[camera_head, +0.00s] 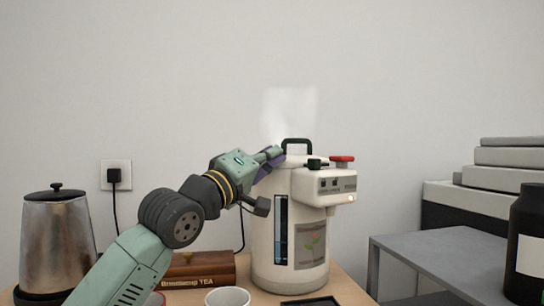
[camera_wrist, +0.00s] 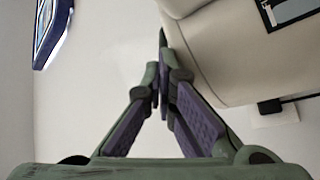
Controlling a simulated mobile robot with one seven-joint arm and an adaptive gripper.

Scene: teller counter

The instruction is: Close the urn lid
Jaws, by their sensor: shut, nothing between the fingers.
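The cream urn (camera_head: 262,235) stands upright on the counter, with a dark sight gauge and a plant label on its front. A black loop handle (camera_head: 297,141) rises at its top, and pale steam hangs above. The lid's edge and angle are partly hidden by my gripper, so I cannot tell how far it is open. My gripper (camera_head: 276,153) is shut and empty at the urn's upper left, close beside the top. In the wrist view the closed fingertips (camera_wrist: 162,72) are beside the urn's pale body (camera_wrist: 225,50); I cannot tell whether they touch.
A metal pot (camera_head: 58,240) stands at the left. A wooden tea box (camera_head: 200,268) and a white cup (camera_head: 228,297) are near the urn's left. A grey stand (camera_head: 435,250) and a dark jar (camera_head: 525,240) are at the right. The wall space above is clear.

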